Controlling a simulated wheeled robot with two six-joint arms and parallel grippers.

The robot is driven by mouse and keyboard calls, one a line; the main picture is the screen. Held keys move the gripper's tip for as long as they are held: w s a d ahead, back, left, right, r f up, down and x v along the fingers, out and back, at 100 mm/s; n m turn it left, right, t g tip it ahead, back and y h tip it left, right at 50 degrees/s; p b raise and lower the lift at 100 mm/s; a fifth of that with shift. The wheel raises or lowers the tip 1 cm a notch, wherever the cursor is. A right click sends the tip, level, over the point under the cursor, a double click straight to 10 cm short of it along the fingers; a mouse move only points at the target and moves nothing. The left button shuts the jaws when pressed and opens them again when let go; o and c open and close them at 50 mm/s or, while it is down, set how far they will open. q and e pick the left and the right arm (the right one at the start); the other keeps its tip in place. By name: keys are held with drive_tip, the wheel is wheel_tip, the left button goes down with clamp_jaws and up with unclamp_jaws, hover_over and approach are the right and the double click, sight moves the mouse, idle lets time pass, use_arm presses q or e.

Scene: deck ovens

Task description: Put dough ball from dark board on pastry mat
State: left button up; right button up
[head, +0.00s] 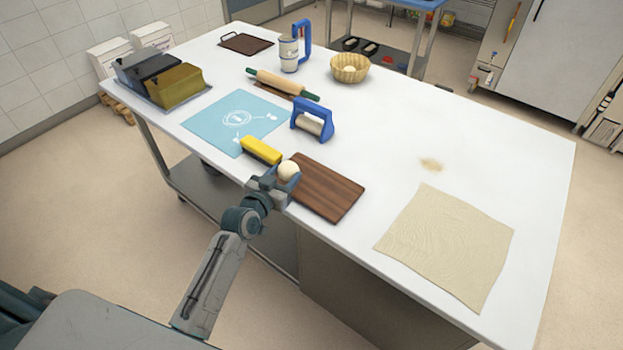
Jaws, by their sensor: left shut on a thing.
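A pale dough ball (289,170) is held between the fingers of my left gripper (281,179), which is shut on it. The gripper is at the left end of the dark wooden board (332,192), near the table's front edge. I cannot tell how high the ball is above the board. The blue pastry mat (215,124) with white markings lies flat on the table, further back to the left. My right gripper is not in view.
A yellow brush (261,151) lies between gripper and mat. A blue-handled tool (313,122) stands at the mat's right edge, with a rolling pin (282,84) behind. Tins (160,82) stand left. A beige cloth (447,245) lies right; the table's middle right is mostly clear.

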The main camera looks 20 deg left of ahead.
use_arm(q)
drive_tip(key=p, duration=0.2)
hover_over(311, 189)
drive_tip(key=a, duration=0.1)
drive_tip(key=shift+s+f, duration=0.15)
drive_tip(key=shift+f, duration=0.05)
drive_tip(key=shift+w+d, duration=0.25)
drive_tip(key=shift+d, duration=0.4)
wheel_tip(311, 189, down, 3)
drive_tip(key=shift+a+r+b, duration=0.1)
drive_tip(key=shift+b, duration=0.2)
drive_tip(key=shift+a+f, duration=0.1)
drive_tip(key=shift+f, duration=0.2)
drive_tip(key=shift+f+b, duration=0.2)
drive_tip(key=shift+b, duration=0.1)
drive_tip(key=o, duration=1)
drive_tip(key=shift+r, duration=0.1)
